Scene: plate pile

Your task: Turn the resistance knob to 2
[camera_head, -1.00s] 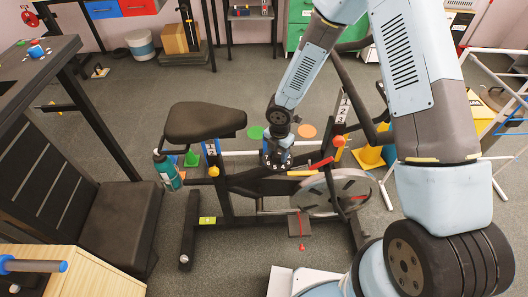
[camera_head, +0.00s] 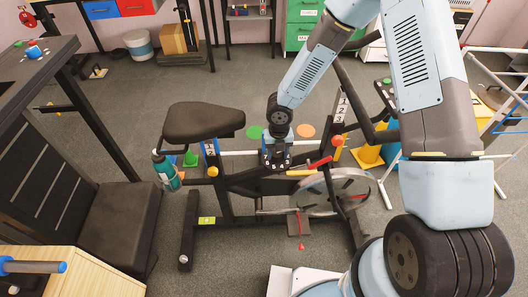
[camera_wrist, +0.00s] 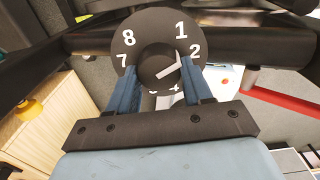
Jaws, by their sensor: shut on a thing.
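The resistance knob (camera_wrist: 158,66) is a dark round knob in the middle of a black numbered dial (camera_wrist: 155,22) in the wrist view. The numerals 8, 1, 7 and 2 show clearly; lower ones are partly hidden by my fingers. A white line on the knob slants up to the right, roughly toward the 2; exact alignment is hard to tell. My gripper (camera_wrist: 160,74) has its blue fingers on the knob's left and right sides, shut on it. In the head view my gripper (camera_head: 277,160) reaches down to the exercise bike's frame (camera_head: 240,185) and hides the knob.
The bike's saddle (camera_head: 203,121) stands left of my gripper, with a teal bottle (camera_head: 166,170) below it. The flywheel (camera_head: 335,190) and a red lever (camera_head: 320,163) are close on the right. Dark frame bars pass close to the dial.

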